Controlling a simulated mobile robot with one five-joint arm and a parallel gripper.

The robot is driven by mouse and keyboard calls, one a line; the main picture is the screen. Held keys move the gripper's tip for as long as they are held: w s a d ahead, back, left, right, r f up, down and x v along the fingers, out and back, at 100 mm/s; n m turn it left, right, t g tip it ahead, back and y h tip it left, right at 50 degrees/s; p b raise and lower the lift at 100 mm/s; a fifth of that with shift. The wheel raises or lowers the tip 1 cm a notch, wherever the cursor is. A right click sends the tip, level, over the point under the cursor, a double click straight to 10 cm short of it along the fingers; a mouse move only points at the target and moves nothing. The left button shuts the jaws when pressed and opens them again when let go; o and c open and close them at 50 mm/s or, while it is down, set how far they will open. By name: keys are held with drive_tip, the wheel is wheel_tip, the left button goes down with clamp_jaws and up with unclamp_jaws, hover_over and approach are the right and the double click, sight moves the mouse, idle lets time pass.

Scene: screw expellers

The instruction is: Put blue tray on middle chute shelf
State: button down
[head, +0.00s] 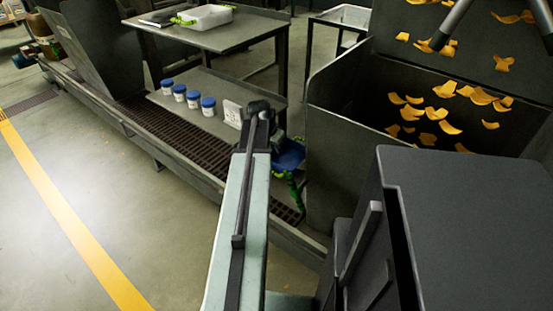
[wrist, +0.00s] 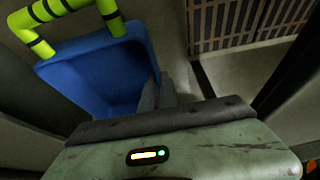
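The blue tray (head: 290,154) is just beyond the end of my arm in the head view, partly hidden by it. A green handle (head: 294,187) with dark bands hangs below it. In the wrist view the blue tray (wrist: 95,75) fills the left, its hollow inside showing, with the green handle at its far edge. My gripper (wrist: 158,95) has its grey fingers close together at the tray's near right wall and appears shut on it. A low grey sloping shelf (head: 235,88) lies left of my gripper; I cannot tell whether it is the middle chute shelf.
Several blue-lidded white jars (head: 193,99) and a white card (head: 232,113) stand on the low shelf. A table (head: 215,38) above carries a white bin (head: 206,17). A dark grating channel (head: 160,125) runs along the front. A large grey bin (head: 340,165) with orange flakes stands right.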

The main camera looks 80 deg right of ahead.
sight(277, 155)
wheel_tip(277, 155, down, 4)
drive_tip(key=b, duration=0.2)
drive_tip(key=shift+r+b, duration=0.2)
drive_tip(key=shift+b, duration=0.15)
drive_tip(key=shift+r, duration=0.2)
drive_tip(key=shift+f, duration=0.15)
drive_tip(key=c, duration=1.6)
unclamp_jaws()
drive_tip(key=shift+c, duration=0.2)
drive_tip(key=shift+r+p, duration=0.45)
drive_tip(key=shift+p, duration=0.05)
drive_tip(key=p+v, duration=1)
drive_tip(key=v, duration=0.1)
drive_tip(key=shift+a+r+p, duration=0.15)
drive_tip(key=shift+r+p, duration=0.2)
drive_tip(key=shift+p, duration=0.05)
drive_tip(key=shift+w+f, duration=0.1)
drive_tip(key=shift+f, duration=0.05)
